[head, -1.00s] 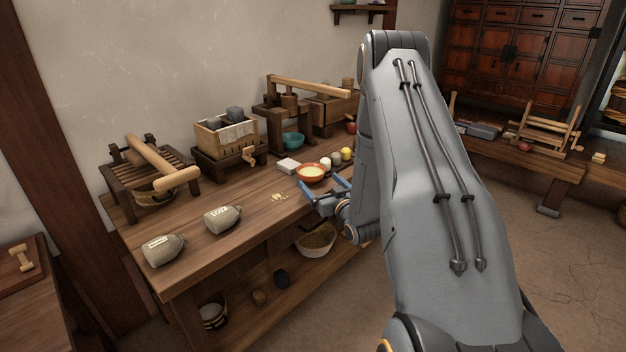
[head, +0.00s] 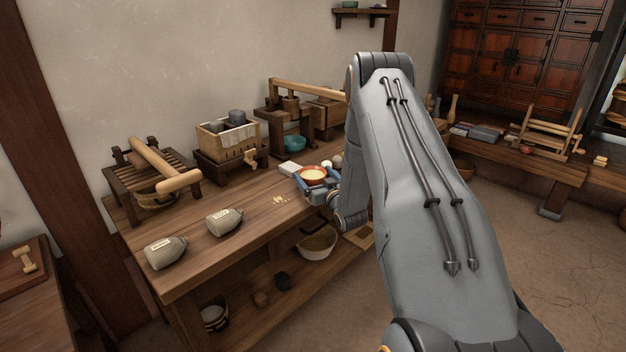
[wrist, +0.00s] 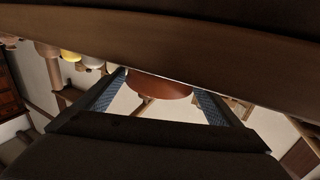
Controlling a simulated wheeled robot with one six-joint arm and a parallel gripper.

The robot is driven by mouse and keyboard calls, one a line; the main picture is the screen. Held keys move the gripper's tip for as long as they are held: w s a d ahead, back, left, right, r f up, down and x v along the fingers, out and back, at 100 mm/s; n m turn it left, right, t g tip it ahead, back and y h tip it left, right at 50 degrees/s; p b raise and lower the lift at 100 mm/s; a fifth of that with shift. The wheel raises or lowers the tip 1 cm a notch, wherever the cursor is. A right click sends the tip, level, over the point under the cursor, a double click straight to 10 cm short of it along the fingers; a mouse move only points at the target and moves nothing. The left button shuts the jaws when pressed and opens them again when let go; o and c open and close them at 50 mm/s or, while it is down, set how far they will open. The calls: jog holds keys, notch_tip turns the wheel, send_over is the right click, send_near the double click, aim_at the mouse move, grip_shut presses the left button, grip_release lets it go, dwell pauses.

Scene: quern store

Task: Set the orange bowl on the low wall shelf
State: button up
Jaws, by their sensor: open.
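The orange bowl (head: 313,174), with pale yellow contents, stands upright on the long wooden workbench (head: 250,225). My gripper (head: 314,186) is at the bowl, its blue fingers open and low on the near side. In the wrist view the orange bowl (wrist: 160,86) sits between the two spread fingers of my gripper (wrist: 160,95); I cannot tell whether they touch it. A small dark wall shelf (head: 362,11) with a green bowl shows at the top of the head view, partly cut off. I cannot tell whether it is the low one.
Wooden presses and a crate (head: 227,140) line the bench's back. Two grey sacks (head: 223,221) lie at the front left. My arm hides the bench's right end.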

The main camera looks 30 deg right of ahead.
jog(key=c, duration=1)
jog(key=shift+o, duration=0.2)
jog(key=shift+r, duration=0.1)
